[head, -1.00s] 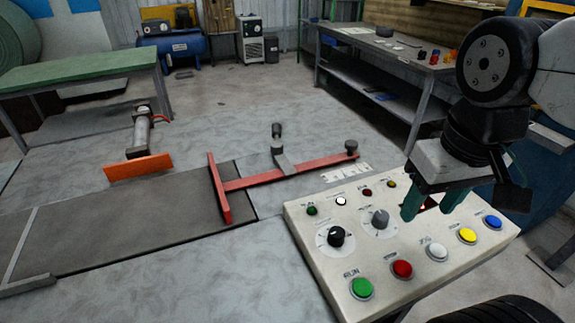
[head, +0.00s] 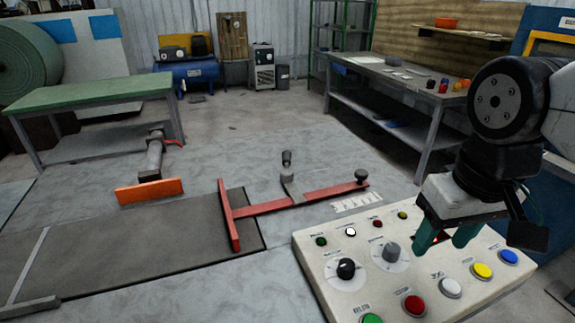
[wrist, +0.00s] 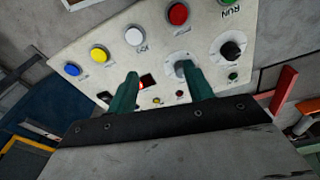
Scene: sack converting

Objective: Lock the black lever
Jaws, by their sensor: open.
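A short lever with a black grip (head: 286,158) stands up from a grey clamp block (head: 291,186) on the red T-shaped bar (head: 270,206). The bar lies on the grey table, with a dark round knob (head: 361,176) at its right end. My gripper (head: 446,238) is open and empty above the control panel, to the right of the lever and apart from it. In the wrist view, my gripper's green fingers (wrist: 158,74) spread over the panel; one overlaps the grey dial (wrist: 181,65). The lever is not visible in the wrist view.
The sloped control panel (head: 320,262) carries several coloured buttons and a black dial (head: 346,268), close below my gripper. An orange plate tool (head: 150,190) stands at the left. A workbench (head: 400,88) stands behind. Table around the lever is clear.

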